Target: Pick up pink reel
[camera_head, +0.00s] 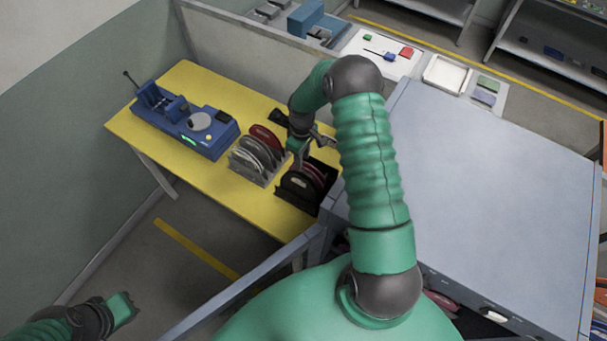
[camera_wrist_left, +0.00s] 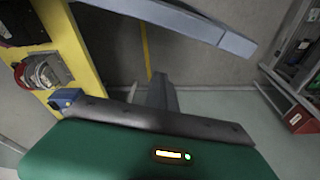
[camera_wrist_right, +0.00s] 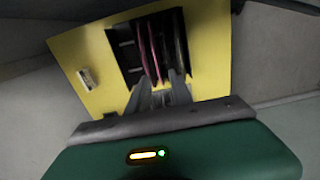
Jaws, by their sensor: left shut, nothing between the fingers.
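A pink reel (camera_wrist_right: 143,52) stands on edge in a black rack (camera_wrist_right: 124,55), among red and black reels. In the head view the black rack (camera_head: 325,183) is at the table's right end, with a pinkish-red reel (camera_head: 315,172) partly behind a black one. My right gripper (camera_wrist_right: 160,78) points at the reels from close by; its fingers look apart, and contact cannot be told. In the head view my right gripper (camera_head: 301,152) is over the rack's upper left side. My left gripper (camera_head: 128,308) is shut and empty, low at the left, away from the table.
The yellow table (camera_head: 185,92) also bears a grey rack (camera_head: 244,172) of white and red reels and a blue machine (camera_head: 190,125). A large grey cabinet (camera_head: 490,180) stands close on the right. A grey rail (camera_head: 235,290) runs in front. Floor at lower left is clear.

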